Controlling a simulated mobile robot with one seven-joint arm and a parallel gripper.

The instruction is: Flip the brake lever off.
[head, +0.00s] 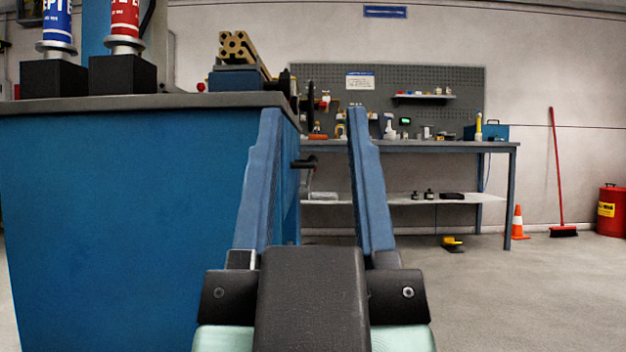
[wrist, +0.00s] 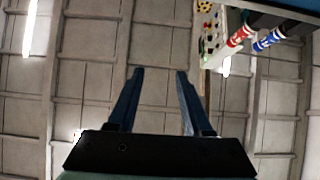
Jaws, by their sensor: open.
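My gripper (head: 313,112) is open and empty, with its two blue fingers pointing up and away in the head view. It also shows in the wrist view (wrist: 160,73), with nothing between the fingers. A small dark handle (head: 304,162) sticks out from the right side of the blue bench and appears between the fingers, farther off. I cannot tell whether it is the brake lever or which way it is set. No contact with it shows. The wrist view does not show this handle.
The blue bench (head: 130,220) fills the left, with a red cylinder (head: 124,25) and a blue cylinder (head: 57,22) on black blocks. A back workbench (head: 440,149) stands under a pegboard. An orange cone (head: 517,222) and red broom (head: 556,170) are right.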

